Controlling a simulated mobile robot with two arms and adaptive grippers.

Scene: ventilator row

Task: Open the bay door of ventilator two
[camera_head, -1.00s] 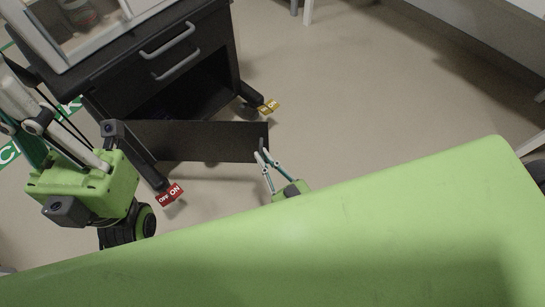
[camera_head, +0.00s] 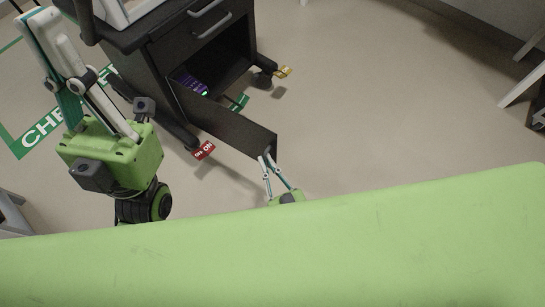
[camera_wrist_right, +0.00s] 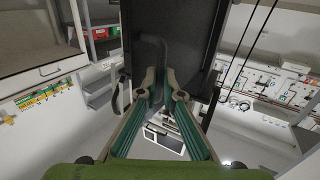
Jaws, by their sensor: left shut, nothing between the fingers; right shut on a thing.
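The black ventilator cart (camera_head: 165,62) stands at the upper left in the head view. Its bay door (camera_head: 225,124) is swung out from the cart, with the bay visible behind it. My right gripper (camera_head: 267,158) is at the door's free end. In the right wrist view my right gripper (camera_wrist_right: 164,82) is shut on the grey door handle (camera_wrist_right: 153,45), in front of the dark door panel (camera_wrist_right: 185,38). My left gripper (camera_head: 38,15) is shut and empty, raised left of the cart, apart from the door.
Small lights (camera_head: 193,84) glow inside the bay. The floor right of the door is clear. My green body fills the bottom.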

